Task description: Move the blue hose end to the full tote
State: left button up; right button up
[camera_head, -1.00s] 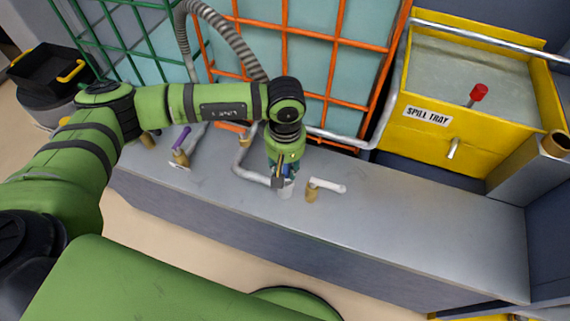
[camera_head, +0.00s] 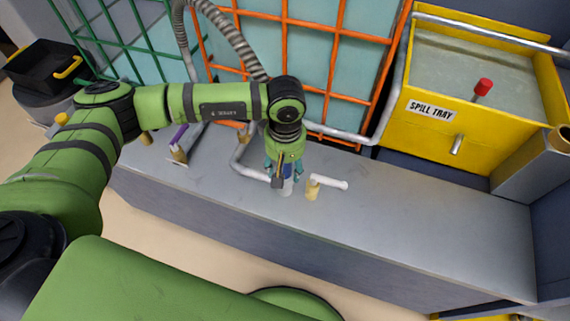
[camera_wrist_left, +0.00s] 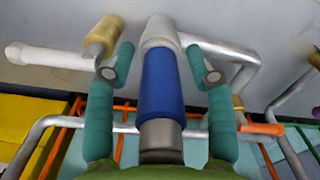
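The blue hose end (camera_wrist_left: 162,85) is a blue sleeve with a grey metal collar. In the left wrist view it stands between my fingers, against a white fitting (camera_wrist_left: 159,29). It also shows in the head view (camera_head: 287,171), low over the grey ledge. My left gripper (camera_wrist_left: 161,52) has its teal fingers on both sides of the sleeve, with narrow gaps visible; it is open. In the head view the left gripper (camera_head: 284,172) points down. An orange-caged tote (camera_head: 312,50) and a green-caged tote (camera_head: 120,35) stand behind. Which is full I cannot tell. My right gripper is out of view.
A brass valve with a white handle (camera_head: 328,182) stands close right of the gripper. A purple-handled valve (camera_head: 179,148) is further left. Grey pipes (camera_head: 242,160) run behind. A yellow spill tray (camera_head: 430,135) stands at right. The ledge (camera_head: 420,225) is bare at front right.

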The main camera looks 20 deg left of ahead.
pick_arm(q)
jog(key=shift+r, duration=0.15)
notch_tip(320, 180, up, 12)
jog(key=shift+f, duration=0.1)
dwell(0.5)
jog(key=shift+s+f, duration=0.1)
dwell(0.4)
